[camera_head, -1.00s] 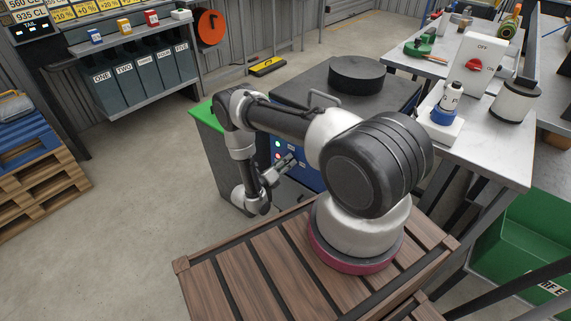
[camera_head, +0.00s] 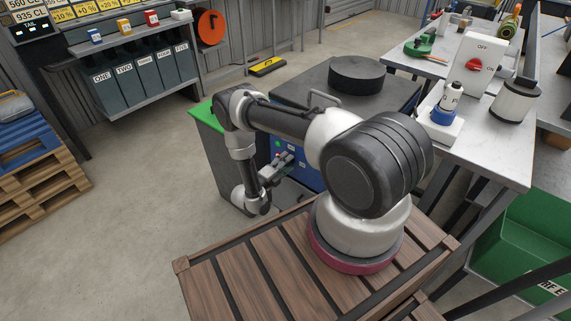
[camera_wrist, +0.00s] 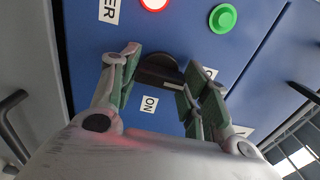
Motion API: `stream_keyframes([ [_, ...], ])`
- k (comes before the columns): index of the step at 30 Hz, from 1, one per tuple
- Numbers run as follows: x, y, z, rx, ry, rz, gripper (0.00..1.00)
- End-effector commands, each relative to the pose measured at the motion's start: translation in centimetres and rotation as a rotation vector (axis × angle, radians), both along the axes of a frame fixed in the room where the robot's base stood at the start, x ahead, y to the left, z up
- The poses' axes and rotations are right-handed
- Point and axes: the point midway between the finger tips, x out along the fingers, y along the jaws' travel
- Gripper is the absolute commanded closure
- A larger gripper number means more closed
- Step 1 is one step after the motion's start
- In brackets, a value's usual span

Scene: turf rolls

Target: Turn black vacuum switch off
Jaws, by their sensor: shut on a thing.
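The black vacuum switch (camera_wrist: 158,71) is a dark knob on a blue panel (camera_wrist: 180,35), between my fingertips in the wrist view. My gripper (camera_wrist: 163,66) is shut on it, with one green-padded finger on each side. A white ON label (camera_wrist: 149,104) lies on the panel just below the knob. Part of the knob is hidden by the right finger. In the head view my gripper (camera_head: 279,168) is at the front of the blue panel (camera_head: 306,176), and the switch is hidden there.
A green button (camera_wrist: 222,18) and a red button (camera_wrist: 155,3) sit close above the knob. A black round thing (camera_head: 357,74) is on top of the grey cabinet. A white table (camera_head: 500,150) with a red OFF switch (camera_head: 474,65) stands at right.

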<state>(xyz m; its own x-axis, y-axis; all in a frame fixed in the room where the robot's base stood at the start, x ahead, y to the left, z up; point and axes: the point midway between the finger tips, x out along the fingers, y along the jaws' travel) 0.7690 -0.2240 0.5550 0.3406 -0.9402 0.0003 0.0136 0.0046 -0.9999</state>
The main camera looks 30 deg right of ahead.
Motion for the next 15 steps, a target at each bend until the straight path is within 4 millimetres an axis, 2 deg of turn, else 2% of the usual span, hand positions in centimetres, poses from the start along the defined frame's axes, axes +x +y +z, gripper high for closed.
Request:
stream_keyframes([
  [15, 0.04, 0.14, -0.09, -0.009, 0.03, 0.005, 0.78],
])
